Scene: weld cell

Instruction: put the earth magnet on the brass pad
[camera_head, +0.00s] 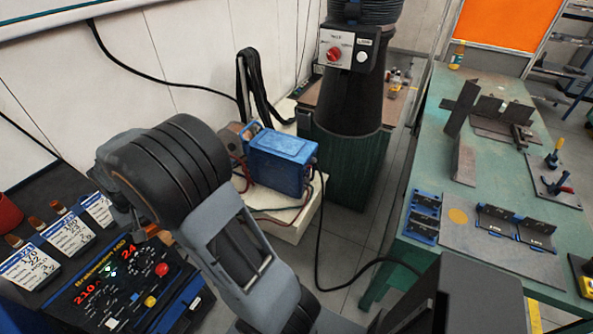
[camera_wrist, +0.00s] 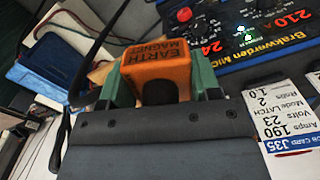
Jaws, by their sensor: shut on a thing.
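The earth magnet (camera_wrist: 157,66) is an orange block with "EARTH MAGNET" printed on it. In the wrist view it sits between the green fingers of my gripper (camera_wrist: 160,80), which is shut on it. In the head view the magnet and the fingertips are hidden behind my arm. The brass pad (camera_head: 458,215) appears as a small round yellow disc on a grey plate on the green workbench at the right, far from my gripper. Its top is bare.
My arm is over the welder panel (camera_head: 125,280) at the lower left, beside job cards (camera_head: 67,236). A blue box (camera_head: 282,160) stands on a white cart. Dark holders (camera_head: 424,217) and black brackets (camera_head: 515,228) flank the pad. A black column (camera_head: 345,110) stands behind. A cable crosses the floor gap.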

